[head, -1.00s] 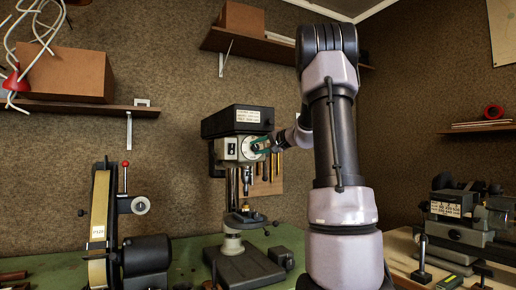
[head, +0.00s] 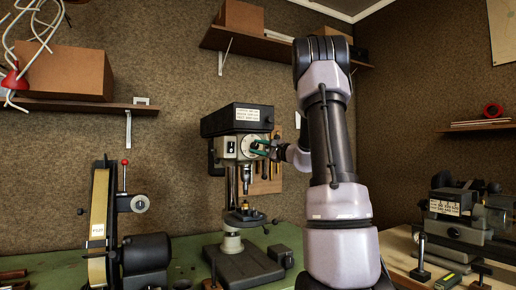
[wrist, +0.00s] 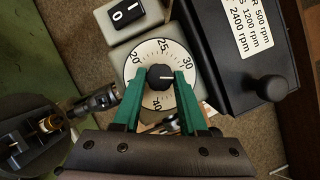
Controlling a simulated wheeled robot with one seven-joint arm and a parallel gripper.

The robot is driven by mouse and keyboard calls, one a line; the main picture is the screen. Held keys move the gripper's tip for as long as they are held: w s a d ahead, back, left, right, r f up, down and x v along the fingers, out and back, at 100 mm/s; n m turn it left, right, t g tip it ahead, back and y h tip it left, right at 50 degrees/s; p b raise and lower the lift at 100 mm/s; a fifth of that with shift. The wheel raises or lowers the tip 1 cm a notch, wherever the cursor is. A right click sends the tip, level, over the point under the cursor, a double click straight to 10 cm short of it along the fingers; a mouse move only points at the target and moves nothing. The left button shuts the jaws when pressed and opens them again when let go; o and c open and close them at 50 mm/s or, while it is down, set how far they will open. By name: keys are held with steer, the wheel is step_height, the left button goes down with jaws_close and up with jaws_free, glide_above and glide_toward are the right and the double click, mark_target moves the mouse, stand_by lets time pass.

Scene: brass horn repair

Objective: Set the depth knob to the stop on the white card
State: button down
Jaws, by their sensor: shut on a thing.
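The depth knob (wrist: 160,77) is a small black knob on a round white dial (wrist: 151,48), on the front of the grey drill press (head: 238,120). My gripper (wrist: 160,75), with green fingers, is shut on the knob from both sides; the gripper (head: 262,147) is small in the head view. The dial shows 20, 25, 30 and 40; the right finger hides the part between 30 and 40. The knob's white mark points right, a little past 30. A white card (wrist: 250,26) on the black housing shows rpm lines; in the head view the card (head: 248,114) is unreadable.
A switch marked 0 and 1 (wrist: 126,13) sits beside the dial. A black ball-ended handle (wrist: 270,87) is at right. A belt grinder (head: 98,215) stands left on the green bench. Another machine with a white label (head: 445,207) stands right.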

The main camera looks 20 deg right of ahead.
steer(key=shift+f+m+t+h, duration=0.15)
steer(key=shift+m+t, duration=0.3)
steer(key=shift+m, duration=0.75)
steer(key=shift+f+m+t+h, duration=0.1)
steer(key=shift+m+t+h, duration=0.25)
steer(key=shift+m, duration=0.85)
steer(key=shift+c, duration=2.2)
jaws_free()
steer(key=shift+r, duration=0.1)
steer(key=v, duration=1)
steer(key=shift+s+f, duration=0.3)
steer(key=shift+s, duration=0.1)
